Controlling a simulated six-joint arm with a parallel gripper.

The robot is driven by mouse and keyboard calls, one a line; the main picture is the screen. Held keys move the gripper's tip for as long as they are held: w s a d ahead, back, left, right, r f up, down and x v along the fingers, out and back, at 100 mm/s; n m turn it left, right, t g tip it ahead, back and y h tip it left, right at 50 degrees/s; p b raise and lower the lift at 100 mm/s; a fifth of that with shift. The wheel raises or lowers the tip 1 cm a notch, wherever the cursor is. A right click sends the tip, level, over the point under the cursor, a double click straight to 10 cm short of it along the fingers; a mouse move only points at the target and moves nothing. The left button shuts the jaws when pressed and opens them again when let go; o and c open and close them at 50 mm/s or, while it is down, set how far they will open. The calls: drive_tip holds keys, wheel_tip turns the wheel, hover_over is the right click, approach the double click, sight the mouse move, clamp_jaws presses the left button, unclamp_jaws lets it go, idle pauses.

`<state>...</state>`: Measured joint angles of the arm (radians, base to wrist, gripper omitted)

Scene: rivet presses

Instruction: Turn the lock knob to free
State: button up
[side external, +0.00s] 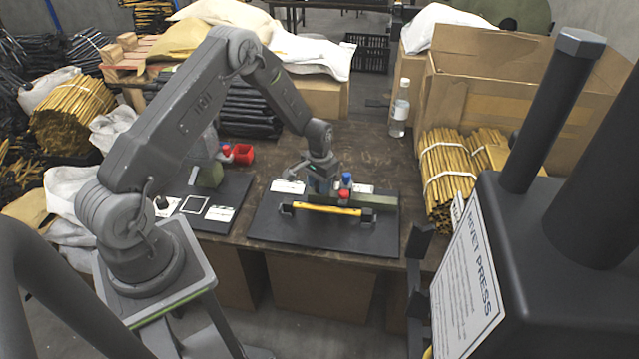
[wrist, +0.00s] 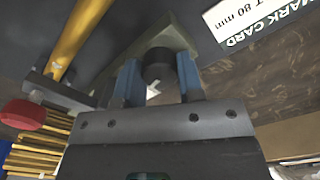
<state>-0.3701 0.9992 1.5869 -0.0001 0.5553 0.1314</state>
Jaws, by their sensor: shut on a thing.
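My gripper (side external: 321,186) is low over the dark baseplate (side external: 325,240), behind the yellow bar (side external: 327,209). In the wrist view, the two blue fingers of my gripper (wrist: 158,80) are closed on either side of a short dark round knob (wrist: 158,64), which I take for the lock knob. It stands on a grey-green block (wrist: 172,36). The fingers hide its sides, and no free or locked mark can be read. In the side view, the knob is hidden behind my gripper.
A white mark card (wrist: 262,20) lies on the plate beside the block. The rivet press (side external: 560,240) fills the right foreground.

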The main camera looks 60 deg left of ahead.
drive_tip(key=n, duration=1.1)
drive_tip(key=shift+n, duration=2.1)
drive_tip(key=o, duration=0.9)
drive_tip(key=shift+r, duration=0.15)
wheel_tip(320, 180, up, 14)
drive_tip(key=shift+f, duration=0.2)
